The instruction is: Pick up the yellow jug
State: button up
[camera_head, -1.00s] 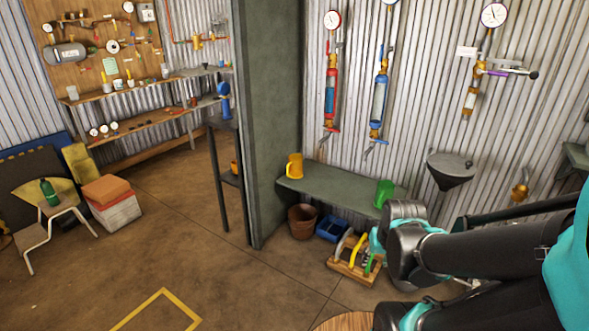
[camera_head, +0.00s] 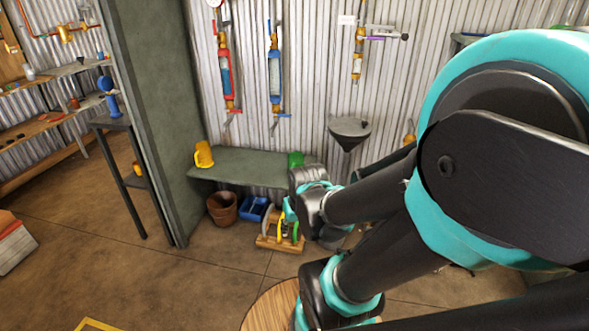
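The yellow jug (camera_head: 203,155) stands upright on the left end of a low grey-green bench (camera_head: 236,168) against the corrugated wall. A green jug (camera_head: 295,160) stands toward the bench's right end, partly hidden by my arm. My arm, black and teal, fills the right half of the view. My gripper's fingers cannot be made out. The arm is to the right of the yellow jug and apart from it.
A brown pot (camera_head: 222,208) and a blue bin (camera_head: 254,209) are on the floor under the bench. A wooden rack (camera_head: 280,243) with coloured handles stands before it. A green partition (camera_head: 150,120) borders the bench's left. A round wooden top (camera_head: 270,305) is at the bottom.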

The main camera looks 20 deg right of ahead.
aim_at(204, 156)
jog(key=i+j, duration=0.2)
jog(key=i, duration=0.4)
jog(key=i+j+u, duration=0.15)
jog(key=i, duration=0.45)
jog(key=i+j, duration=0.2)
jog(key=i, duration=0.45)
